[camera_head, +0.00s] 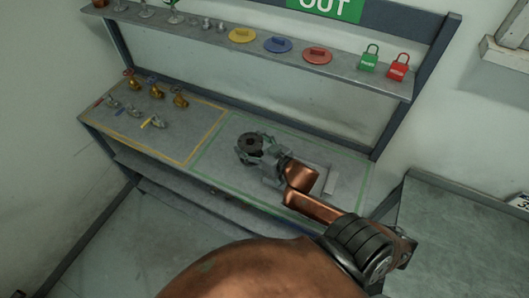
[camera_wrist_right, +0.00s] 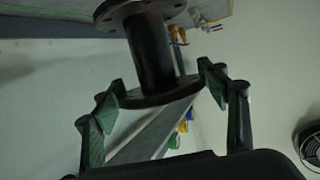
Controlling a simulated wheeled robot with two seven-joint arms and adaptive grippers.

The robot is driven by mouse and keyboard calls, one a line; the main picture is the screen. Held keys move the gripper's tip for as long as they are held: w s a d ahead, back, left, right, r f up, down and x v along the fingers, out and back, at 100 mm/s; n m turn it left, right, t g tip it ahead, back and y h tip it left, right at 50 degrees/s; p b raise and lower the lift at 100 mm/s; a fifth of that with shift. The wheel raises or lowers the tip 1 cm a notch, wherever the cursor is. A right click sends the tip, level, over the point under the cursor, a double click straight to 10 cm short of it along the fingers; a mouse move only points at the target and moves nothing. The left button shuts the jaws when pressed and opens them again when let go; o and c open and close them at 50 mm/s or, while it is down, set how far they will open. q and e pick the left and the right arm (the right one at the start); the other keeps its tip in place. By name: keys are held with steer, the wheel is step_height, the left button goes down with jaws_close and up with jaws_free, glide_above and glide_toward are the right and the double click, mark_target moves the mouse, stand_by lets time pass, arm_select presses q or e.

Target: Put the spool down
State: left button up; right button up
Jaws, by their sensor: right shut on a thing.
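The spool is a dark pipe piece with a round flange at each end. In the head view its flange (camera_head: 250,143) shows over the green-outlined part of the bench (camera_head: 222,176). In the right wrist view the spool (camera_wrist_right: 152,50) stands between the fingers, one flange near them and the other close to the bench surface. My right gripper (camera_head: 256,151) is shut on the spool, and its green-padded fingers (camera_wrist_right: 162,88) lie on both sides of the near flange. Whether the far flange touches the bench cannot be told. My left gripper is not in view.
Several brass valves (camera_head: 155,88) and small grey fittings (camera_head: 133,112) sit in the yellow-outlined area at left. The upper shelf (camera_head: 209,45) holds coloured discs (camera_head: 278,45) and green and red padlocks (camera_head: 398,68).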

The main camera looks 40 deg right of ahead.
steer(key=w+f, duration=0.3)
steer(key=w, duration=0.1)
steer(key=w+f, duration=0.8)
steer(key=w, duration=0.1)
steer(key=shift+a, duration=0.2)
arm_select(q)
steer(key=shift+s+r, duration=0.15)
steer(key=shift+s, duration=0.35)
arm_select(e)
steer(key=shift+f, duration=0.5)
steer(key=shift+f, duration=0.1)
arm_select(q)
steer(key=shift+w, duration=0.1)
arm_select(e)
steer(key=o, duration=2.1)
steer(key=shift+s+f, duration=0.1)
steer(key=shift+f, duration=0.1)
steer(key=shift+r, duration=0.1)
steer(key=v, duration=1.2)
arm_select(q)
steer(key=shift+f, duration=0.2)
